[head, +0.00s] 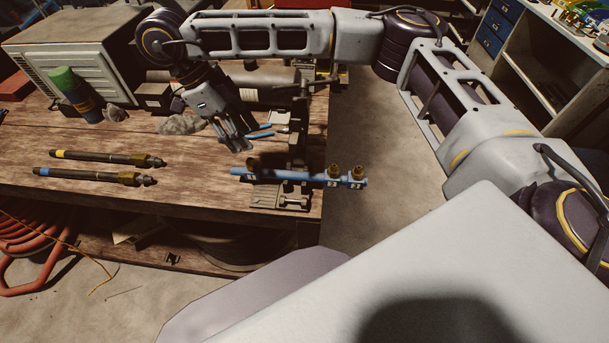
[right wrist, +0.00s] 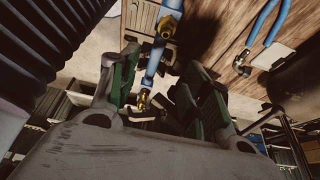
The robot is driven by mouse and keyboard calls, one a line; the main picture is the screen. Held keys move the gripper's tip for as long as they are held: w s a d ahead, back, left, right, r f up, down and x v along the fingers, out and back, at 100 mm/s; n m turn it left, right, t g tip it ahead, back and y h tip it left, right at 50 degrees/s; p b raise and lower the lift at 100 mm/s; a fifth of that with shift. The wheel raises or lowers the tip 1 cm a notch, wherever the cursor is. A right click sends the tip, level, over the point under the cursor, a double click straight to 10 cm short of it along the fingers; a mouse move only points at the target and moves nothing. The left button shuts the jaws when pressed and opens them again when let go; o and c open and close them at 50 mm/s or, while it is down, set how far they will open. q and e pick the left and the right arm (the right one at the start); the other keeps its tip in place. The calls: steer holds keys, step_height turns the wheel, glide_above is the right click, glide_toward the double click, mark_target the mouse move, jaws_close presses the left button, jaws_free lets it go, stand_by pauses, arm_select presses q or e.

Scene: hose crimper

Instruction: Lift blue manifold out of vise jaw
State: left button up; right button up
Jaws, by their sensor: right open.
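The blue manifold (head: 310,179), a bar with brass fittings, lies level across the vise (head: 297,135) at the bench's right edge. Its middle sits at the vise jaw; the exact contact is too small to tell. My right gripper (head: 240,146) points down, open and empty, behind and left of the manifold's middle. In the right wrist view the manifold (right wrist: 151,70) runs between the spread green-padded fingers of the right gripper (right wrist: 160,88). The frames do not show clearly how far beyond the fingertips it is. My left gripper is out of view.
Blue-handled pliers (head: 262,131) lie near my right gripper. Two dark rods (head: 100,177) lie on the left of the wooden bench (head: 200,200). A bottle (head: 75,95) and a grey box unit (head: 75,50) stand farther back. A red hose coil (head: 30,245) lies at the lower left.

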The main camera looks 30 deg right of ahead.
glide_toward(271, 171)
steer(key=shift+s+d+f, duration=0.2)
steer(key=shift+d+f, duration=0.1)
steer(key=shift+f, duration=0.25)
steer(key=shift+x, duration=1.5)
steer(key=shift+p+x, duration=0.55)
steer(key=shift+x, duration=0.35)
steer(key=shift+p+x, duration=0.4)
steer(key=shift+x, duration=1.3)
steer(key=shift+w+a, duration=0.1)
jaws_close()
